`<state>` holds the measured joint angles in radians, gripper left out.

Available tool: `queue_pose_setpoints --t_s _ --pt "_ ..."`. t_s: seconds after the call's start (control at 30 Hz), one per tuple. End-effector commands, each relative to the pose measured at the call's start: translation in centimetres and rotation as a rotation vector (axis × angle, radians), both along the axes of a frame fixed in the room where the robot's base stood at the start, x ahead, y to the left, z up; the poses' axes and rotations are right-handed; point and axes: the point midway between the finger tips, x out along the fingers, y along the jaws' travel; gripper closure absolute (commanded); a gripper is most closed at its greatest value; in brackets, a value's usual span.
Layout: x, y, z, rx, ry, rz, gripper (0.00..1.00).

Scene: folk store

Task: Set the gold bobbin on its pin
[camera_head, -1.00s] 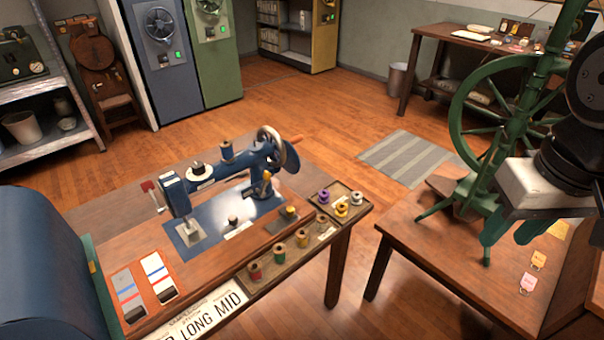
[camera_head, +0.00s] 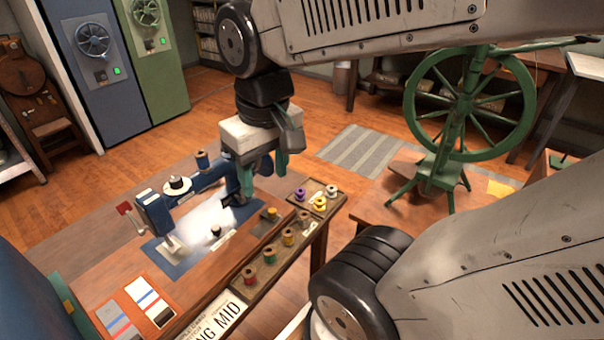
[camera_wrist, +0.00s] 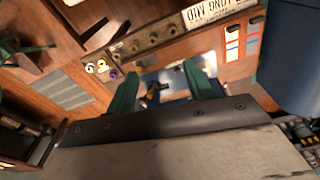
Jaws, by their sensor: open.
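The gold bobbin (camera_head: 319,204) appears to be the yellow one in the small tray (camera_head: 305,212) at the table's right end, beside a purple bobbin (camera_head: 300,195) and a white one (camera_head: 331,191). In the wrist view the yellow bobbin (camera_wrist: 102,65) is small, left of my fingers. The blue sewing machine (camera_head: 153,214) stands on the table. I cannot tell which small fitting on or by it is the pin. My gripper (camera_head: 264,174) is open and empty, its green fingers pointing down in front of the machine's right end. Its fingers (camera_wrist: 163,88) also show in the wrist view.
A long tray (camera_head: 262,268) of thread spools runs along the table's front edge. A green spinning wheel (camera_head: 448,165) stands on another table at right. Floor shows between the tables. My arm crosses the upper and lower right.

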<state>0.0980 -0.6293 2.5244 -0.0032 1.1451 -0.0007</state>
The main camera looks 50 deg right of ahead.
Motion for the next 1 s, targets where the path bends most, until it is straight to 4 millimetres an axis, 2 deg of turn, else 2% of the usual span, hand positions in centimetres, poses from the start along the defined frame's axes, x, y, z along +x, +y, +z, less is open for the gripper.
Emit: queue_pose_setpoints --t_s 0.03,0.2,0.27,0.4,0.6,0.7,0.83,1.0 --pt "1.6 -1.3 -0.8 0.002 0.018 -0.045 0.48" --pt "6.5 -6.6 -4.1 0.009 0.043 -0.193 0.48" --pt "7.8 -8.9 -5.6 0.012 0.049 -0.247 0.48" --pt "9.9 -14.8 -9.9 0.020 0.067 -0.373 0.48" --pt "10.3 -22.7 -16.7 0.036 0.086 -0.532 0.48" --pt "9.8 -25.4 -19.4 0.041 0.090 -0.587 0.48" --pt "9.2 -27.4 -21.6 0.044 0.094 -0.629 0.48" --pt "8.9 -28.2 -22.7 0.046 0.094 -0.644 0.48"
